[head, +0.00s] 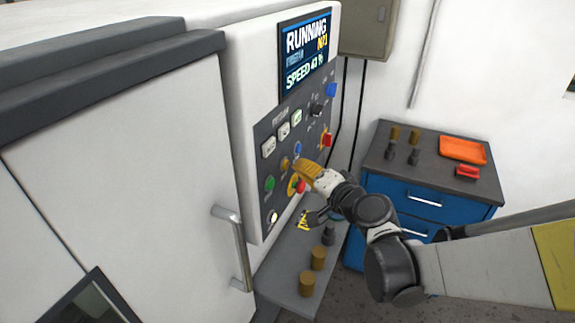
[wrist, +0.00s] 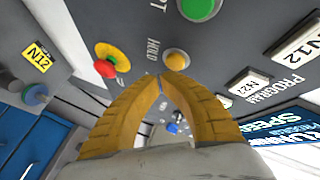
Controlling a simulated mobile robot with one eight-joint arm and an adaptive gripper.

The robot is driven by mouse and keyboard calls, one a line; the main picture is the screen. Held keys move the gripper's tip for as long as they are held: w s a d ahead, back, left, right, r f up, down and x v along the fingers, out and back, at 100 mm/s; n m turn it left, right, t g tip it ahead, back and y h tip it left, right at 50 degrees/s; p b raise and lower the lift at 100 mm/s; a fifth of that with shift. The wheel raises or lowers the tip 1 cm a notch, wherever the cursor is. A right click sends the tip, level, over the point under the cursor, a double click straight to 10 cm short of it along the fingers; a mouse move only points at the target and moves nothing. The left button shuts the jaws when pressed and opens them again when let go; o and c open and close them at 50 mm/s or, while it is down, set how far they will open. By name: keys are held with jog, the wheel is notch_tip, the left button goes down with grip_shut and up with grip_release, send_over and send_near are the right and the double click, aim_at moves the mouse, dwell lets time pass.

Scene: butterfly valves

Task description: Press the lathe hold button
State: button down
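The lathe's hold button is a round orange-yellow button (wrist: 177,60) beside the label HOLD on the grey control panel in the wrist view. In the head view it shows as a small orange button (head: 285,163) just left of my fingertips. My gripper (head: 297,164) has yellow fingers brought together at the tips, with nothing between them. In the wrist view the fingertips (wrist: 160,77) appear just below the button. I cannot tell whether they touch the panel.
A green button (head: 270,183) and a red emergency stop on a yellow plate (wrist: 106,68) are close by. White program buttons (head: 284,131) and a blue button (head: 298,148) are also near. The lathe screen (head: 305,50) reads RUNNING. A blue cabinet (head: 415,200) stands right.

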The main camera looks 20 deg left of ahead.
jog(key=shift+a, duration=0.15)
dwell(0.8)
jog(key=shift+a, duration=0.3)
jog(key=shift+a, duration=0.45)
dwell(0.6)
jog(key=shift+d+b, duration=0.2)
jog(key=shift+b, duration=0.1)
jog(key=shift+d, duration=0.7)
jog(key=d, duration=0.5)
jog(key=shift+s+b, duration=0.2)
jog(key=shift+b, duration=0.1)
dwell(1.1)
